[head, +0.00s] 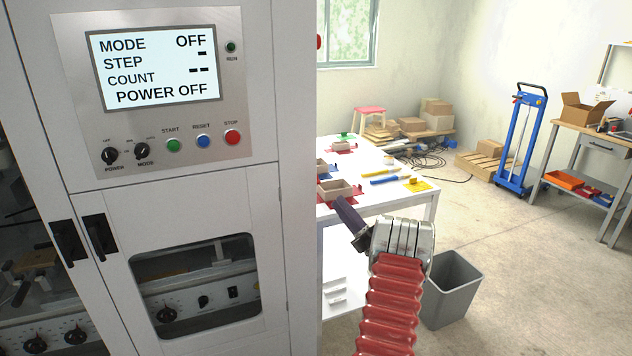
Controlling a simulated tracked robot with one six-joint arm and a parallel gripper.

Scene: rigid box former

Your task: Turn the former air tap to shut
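The former is the tall white cabinet (200,200) on the left. Its panel screen (155,68) reads MODE OFF and POWER OFF. I cannot make out an air tap for certain. A small red part (318,42) shows at the cabinet's right edge, mostly hidden behind it. My gripper (348,215) is dark and juts up and left from the metal end of my red-sleeved arm, right of the cabinet and in front of the white table. It appears to touch nothing, and I cannot see whether its fingers are apart.
Black door handles (84,240) stick out from the cabinet front. The white table (412,206) holds small boxes and coloured tools. A grey bin (452,290) stands right of my arm. A blue trolley (520,140) and a workbench (585,140) stand farther right. The floor between is mostly clear.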

